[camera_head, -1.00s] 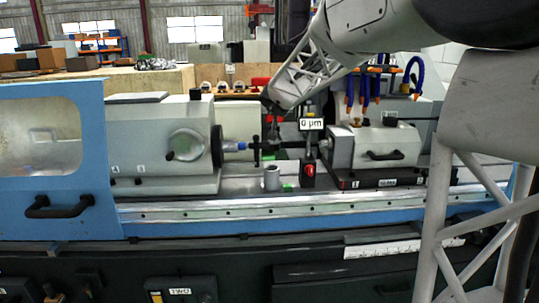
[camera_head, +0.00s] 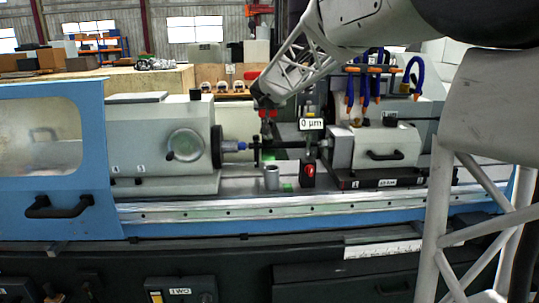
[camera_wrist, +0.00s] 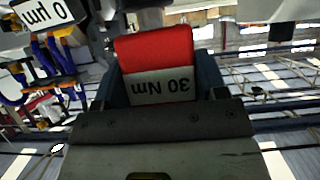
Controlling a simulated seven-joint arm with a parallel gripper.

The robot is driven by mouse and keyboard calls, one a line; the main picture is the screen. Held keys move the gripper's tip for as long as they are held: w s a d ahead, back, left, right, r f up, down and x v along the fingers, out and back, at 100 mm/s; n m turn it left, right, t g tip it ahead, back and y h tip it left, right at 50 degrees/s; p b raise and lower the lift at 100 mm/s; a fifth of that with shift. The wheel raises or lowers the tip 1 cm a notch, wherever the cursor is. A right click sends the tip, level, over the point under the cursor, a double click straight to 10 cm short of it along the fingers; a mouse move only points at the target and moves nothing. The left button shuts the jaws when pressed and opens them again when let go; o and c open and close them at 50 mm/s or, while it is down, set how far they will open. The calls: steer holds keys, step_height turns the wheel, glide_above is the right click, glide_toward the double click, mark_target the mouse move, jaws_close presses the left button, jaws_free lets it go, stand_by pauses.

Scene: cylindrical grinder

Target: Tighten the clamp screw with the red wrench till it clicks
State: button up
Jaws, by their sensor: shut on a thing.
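My gripper (camera_wrist: 160,92) is shut on the red wrench (camera_wrist: 155,48), whose red end and white "30 Nm" label show between the fingers in the wrist view. In the head view my gripper (camera_head: 264,103) hangs over the gap between the machine's two grey heads, with a bit of the red wrench (camera_head: 268,114) below it. Under it a black upright clamp piece (camera_head: 257,152) stands at the left end of a dark horizontal bar (camera_head: 287,145). The clamp screw is too small to make out, and I cannot tell whether the wrench touches it.
The left grey head (camera_head: 150,145) with its round chuck and the right grey head (camera_head: 375,147) flank the gap. A "0 µm" display (camera_head: 311,124) stands just right of my gripper.

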steer(key=shift+a, duration=1.7)
steer(key=shift+w, duration=0.15)
steer(key=shift+w+h, duration=0.1)
steer(key=shift+h, duration=0.2)
steer(key=w+m+g+h, duration=1.1)
steer(key=w+m+g, duration=0.3)
steer(key=w+m, duration=0.5)
steer(key=shift+a+r+m+h, duration=0.15)
steer(key=shift+a+m+h, duration=0.05)
steer(key=shift+m+h, duration=0.1)
stand_by(1.1)
steer(key=shift+w+m+g, duration=0.5)
steer(key=shift+w+g, duration=0.1)
steer(key=shift+s+f+n+t, duration=0.1)
steer(key=shift+f+n+t, duration=0.2)
steer(key=shift+f, duration=0.25)
